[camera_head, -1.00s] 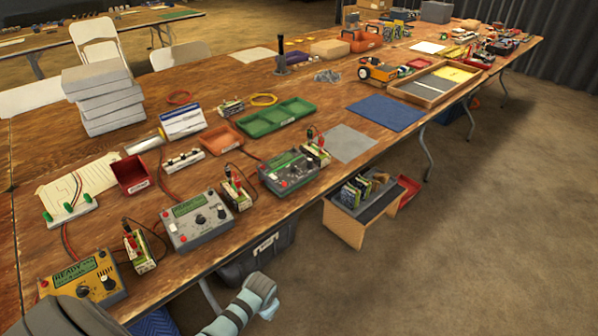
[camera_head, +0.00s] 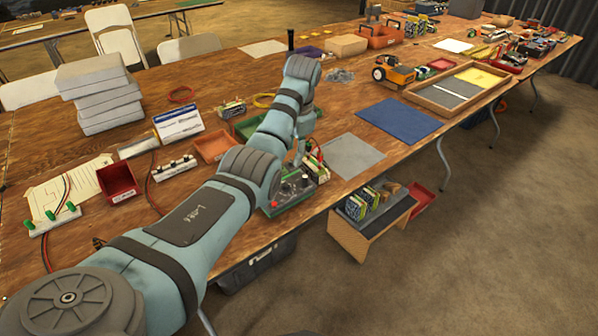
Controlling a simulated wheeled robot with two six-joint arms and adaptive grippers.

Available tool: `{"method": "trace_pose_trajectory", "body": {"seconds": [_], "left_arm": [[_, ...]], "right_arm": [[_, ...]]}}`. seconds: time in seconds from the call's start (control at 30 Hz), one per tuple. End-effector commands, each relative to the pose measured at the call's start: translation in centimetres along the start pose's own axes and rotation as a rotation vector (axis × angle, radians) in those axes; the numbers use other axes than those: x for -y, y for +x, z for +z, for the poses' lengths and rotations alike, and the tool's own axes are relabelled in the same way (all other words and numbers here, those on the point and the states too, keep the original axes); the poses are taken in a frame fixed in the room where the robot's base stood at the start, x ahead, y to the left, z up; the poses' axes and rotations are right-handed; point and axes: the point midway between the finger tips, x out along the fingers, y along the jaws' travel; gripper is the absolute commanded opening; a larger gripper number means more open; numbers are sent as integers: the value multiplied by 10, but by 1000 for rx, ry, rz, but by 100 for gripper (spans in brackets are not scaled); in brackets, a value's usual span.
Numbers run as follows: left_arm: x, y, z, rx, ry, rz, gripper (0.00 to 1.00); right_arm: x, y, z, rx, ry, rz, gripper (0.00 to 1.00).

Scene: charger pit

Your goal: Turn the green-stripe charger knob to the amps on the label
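My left arm crosses the picture from the lower left and bends down over the table. My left gripper (camera_head: 293,160) is near the dark grey charger (camera_head: 294,194) at the table's front edge; it is mostly hidden behind my arm, so I cannot tell its fingers' state or whether it touches anything. Only part of that charger shows. Its knob and label are hidden or too small to read, and I cannot make out a green stripe. The other chargers are hidden by my arm. My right gripper is not in view.
A battery pack (camera_head: 315,165) with leads stands beside the charger. A green tray (camera_head: 250,124), an orange tray (camera_head: 215,144) and a red bin (camera_head: 118,182) lie behind my arm. A grey mat (camera_head: 355,155) to the right is bare. Grey boxes (camera_head: 98,90) are stacked at left.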

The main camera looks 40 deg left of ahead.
Motion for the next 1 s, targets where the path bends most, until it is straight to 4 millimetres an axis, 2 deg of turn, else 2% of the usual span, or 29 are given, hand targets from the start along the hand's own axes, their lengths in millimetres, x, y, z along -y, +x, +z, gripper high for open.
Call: {"method": "trace_pose_trajectory", "body": {"seconds": [0.07, 0.17, 0.33, 0.5, 0.6, 0.73, 1.0], "left_arm": [[3, -4, 0, 3, 4, 9, 38], [3, 9, 0, 4, 5, 11, 38], [2, 56, 2, 6, 3, 11, 38], [1, 107, 1, 3, 3, 10, 38], [1, 127, 0, 1, 4, 9, 38], [1, 137, 0, 1, 4, 9, 38], [2, 136, 0, 0, 4, 8, 38]], "right_arm": [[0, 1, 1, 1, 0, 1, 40], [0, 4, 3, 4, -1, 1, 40], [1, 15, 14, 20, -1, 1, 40], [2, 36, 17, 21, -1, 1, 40], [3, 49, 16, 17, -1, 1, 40], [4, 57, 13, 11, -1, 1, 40], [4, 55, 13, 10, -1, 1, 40]]}}
